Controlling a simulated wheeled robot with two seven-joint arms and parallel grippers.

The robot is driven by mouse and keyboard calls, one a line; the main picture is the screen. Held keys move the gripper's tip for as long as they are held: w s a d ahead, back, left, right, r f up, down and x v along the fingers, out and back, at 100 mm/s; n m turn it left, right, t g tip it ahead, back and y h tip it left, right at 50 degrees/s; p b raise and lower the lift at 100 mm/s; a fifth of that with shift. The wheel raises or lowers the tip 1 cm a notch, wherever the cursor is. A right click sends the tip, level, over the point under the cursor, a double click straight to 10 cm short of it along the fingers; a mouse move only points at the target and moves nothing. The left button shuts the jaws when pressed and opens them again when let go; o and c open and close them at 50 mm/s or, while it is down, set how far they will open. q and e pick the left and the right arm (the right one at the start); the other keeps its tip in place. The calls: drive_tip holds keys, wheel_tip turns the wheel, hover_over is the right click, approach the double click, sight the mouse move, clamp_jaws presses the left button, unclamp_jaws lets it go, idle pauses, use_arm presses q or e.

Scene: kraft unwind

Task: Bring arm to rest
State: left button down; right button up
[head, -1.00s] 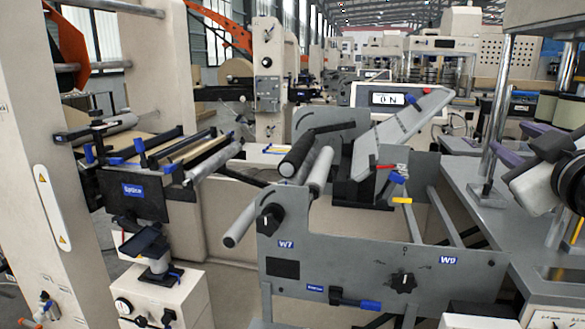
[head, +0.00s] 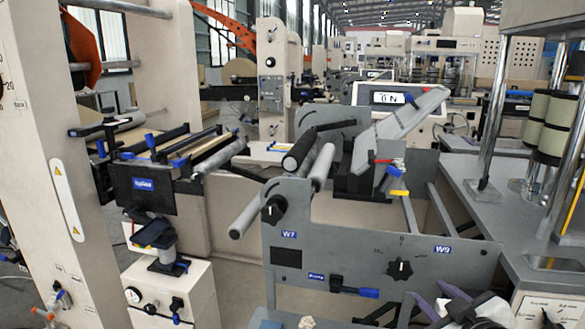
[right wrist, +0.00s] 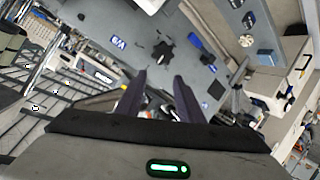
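My right gripper (head: 432,301) shows at the bottom right of the head view, low in front of the grey machine panel (head: 360,262). Its dark purple fingers are partly cut off by the frame edge. In the right wrist view the two fingers of the right gripper (right wrist: 160,80) stand apart with nothing between them. Beyond them lies a grey panel (right wrist: 130,20) with a black star knob (right wrist: 161,52) and a blue handle (right wrist: 203,42). My left gripper cannot be made out in the head view.
A grey table (head: 487,205) with upright metal posts (head: 492,120) stands at the right. A beige column (head: 55,150) rises at the left. A small black tray (head: 152,233) sits on a white cabinet (head: 170,290). Rollers (head: 300,150) stick out above the panel.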

drive_tip(key=s+a+f+m+g+y, duration=0.1)
drive_tip(key=s+a+f, duration=0.3)
drive_tip(key=f, duration=0.5)
drive_tip(key=s+a+f+g, duration=0.1)
drive_tip(key=s+f+g, duration=0.1)
drive_tip(key=s+f, duration=0.55)
use_arm(q)
drive_tip(key=shift+s+f, duration=0.15)
drive_tip(key=shift+s, duration=0.15)
use_arm(e)
drive_tip(key=s+a+f+m+g, duration=0.1)
drive_tip(key=s+a+f, duration=0.2)
drive_tip(key=s+f, duration=0.4)
drive_tip(key=s+a+f+m+g+y, duration=0.1)
drive_tip(key=s+a+f, duration=0.2)
drive_tip(key=s+f, duration=0.4)
drive_tip(key=shift+s+m+y, duration=0.3)
drive_tip(key=shift+s, duration=0.85)
drive_tip(key=shift+d, duration=0.1)
drive_tip(key=shift+c, duration=0.4)
